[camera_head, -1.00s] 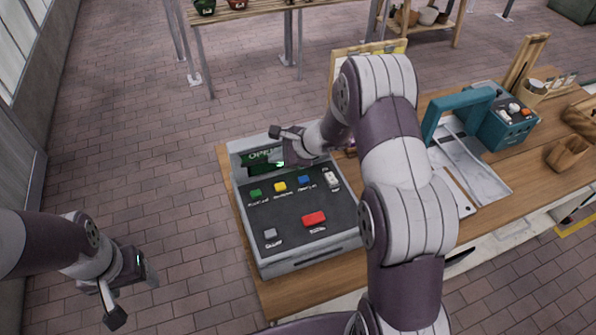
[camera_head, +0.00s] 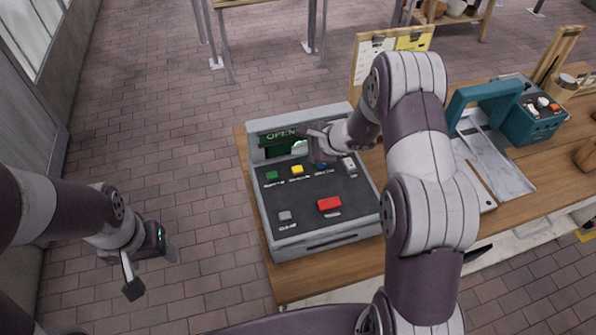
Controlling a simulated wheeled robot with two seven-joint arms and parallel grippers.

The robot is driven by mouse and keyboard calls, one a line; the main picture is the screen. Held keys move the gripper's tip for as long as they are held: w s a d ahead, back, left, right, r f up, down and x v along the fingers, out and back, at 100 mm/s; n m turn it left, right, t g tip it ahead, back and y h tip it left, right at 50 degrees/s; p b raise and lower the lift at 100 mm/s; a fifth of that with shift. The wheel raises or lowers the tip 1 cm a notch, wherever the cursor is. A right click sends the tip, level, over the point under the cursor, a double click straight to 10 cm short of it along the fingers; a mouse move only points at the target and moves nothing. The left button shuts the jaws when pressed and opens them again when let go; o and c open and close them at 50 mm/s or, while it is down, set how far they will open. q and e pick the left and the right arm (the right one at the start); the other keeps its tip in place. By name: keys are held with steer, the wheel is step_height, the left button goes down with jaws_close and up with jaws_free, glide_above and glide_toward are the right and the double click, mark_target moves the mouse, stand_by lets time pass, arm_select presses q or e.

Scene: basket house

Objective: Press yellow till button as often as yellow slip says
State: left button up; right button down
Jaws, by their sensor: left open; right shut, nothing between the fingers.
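The till (camera_head: 290,233) is a grey box with a dark sloped panel on the wooden counter. Its green display (camera_head: 280,136) reads "OPEN" on the left; my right gripper hides part of it. The yellow button (camera_head: 297,169) sits between a green button (camera_head: 272,175) and a blue button (camera_head: 321,165). My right gripper (camera_head: 318,158) is shut and empty over the blue button, right of the yellow one; contact cannot be told. A yellow slip (camera_head: 414,41) is on the board behind the till, its writing too small to read. My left gripper (camera_head: 150,268) is open, left of the counter.
A red button (camera_head: 329,204) and a grey button (camera_head: 285,216) are lower on the panel. A board with white papers (camera_head: 372,50) stands behind. Brick floor lies free on the left.

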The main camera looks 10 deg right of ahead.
mark_target(300, 171)
step_height(300, 171, down, 5)
steer(key=b, duration=0.3)
steer(key=shift+w+a+r, duration=0.15)
steer(key=shift+r, duration=0.1)
steer(key=shift+b, duration=0.35)
stand_by(1.3)
steer(key=shift+f+b, duration=0.45)
steer(key=shift+b, duration=0.15)
steer(key=shift+f+b, duration=0.5)
steer(key=shift+b, duration=0.15)
stand_by(0.5)
steer(key=shift+r, duration=0.1)
steer(key=shift+r+p, duration=0.45)
steer(key=shift+r, duration=0.35)
steer(key=shift+r, duration=0.1)
